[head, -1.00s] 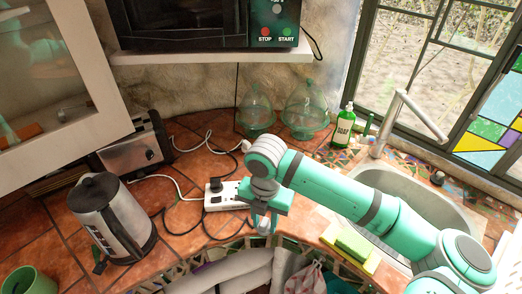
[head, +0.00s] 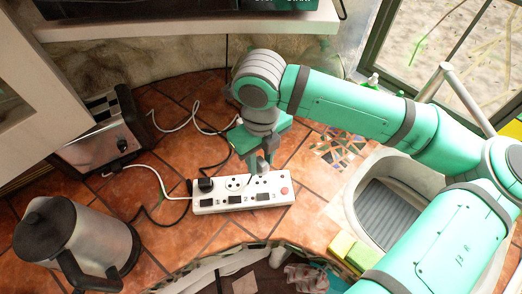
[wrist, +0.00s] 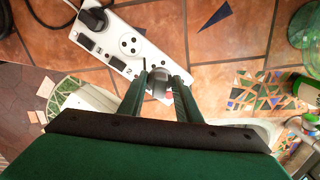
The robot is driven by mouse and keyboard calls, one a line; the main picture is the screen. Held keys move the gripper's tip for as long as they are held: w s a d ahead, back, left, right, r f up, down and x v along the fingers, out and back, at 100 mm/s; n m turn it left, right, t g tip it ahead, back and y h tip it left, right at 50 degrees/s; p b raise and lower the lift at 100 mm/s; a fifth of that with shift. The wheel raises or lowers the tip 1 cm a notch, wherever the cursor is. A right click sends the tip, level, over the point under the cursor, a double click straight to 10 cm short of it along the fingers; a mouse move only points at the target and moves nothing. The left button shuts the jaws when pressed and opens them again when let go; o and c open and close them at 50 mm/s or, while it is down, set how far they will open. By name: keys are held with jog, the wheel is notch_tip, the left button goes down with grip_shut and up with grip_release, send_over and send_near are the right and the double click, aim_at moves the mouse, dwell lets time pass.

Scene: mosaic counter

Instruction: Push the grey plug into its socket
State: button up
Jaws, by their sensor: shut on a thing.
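The grey plug (head: 262,165) is held between the fingers of my gripper (head: 257,160), over the right part of the white power strip (head: 222,207). In the wrist view the grey plug (wrist: 159,84) sits between the fingertips of my gripper (wrist: 164,78), at the strip's (wrist: 115,60) lower right part. An open round socket (head: 236,183) shows in the strip's middle; it also shows in the wrist view (wrist: 130,44). The socket under the grey plug is hidden, and I cannot tell whether the plug touches it.
A black plug (head: 205,186) sits in the strip's left socket, with cables behind it. A kettle (head: 75,240) and a toaster (head: 100,150) stand at the left. A sink (head: 390,212) and a yellow-green sponge (head: 352,252) are at the right. Tiles around the strip are largely clear.

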aim_at(260, 170)
jog(key=shift+f, duration=2.15)
jog(key=shift+s, duration=0.15)
jog(key=shift+f, duration=1.15)
dwell(1.4)
jog(key=o, duration=1.1)
notch_tip(260, 170, up, 11)
jog(key=shift+f, duration=0.1)
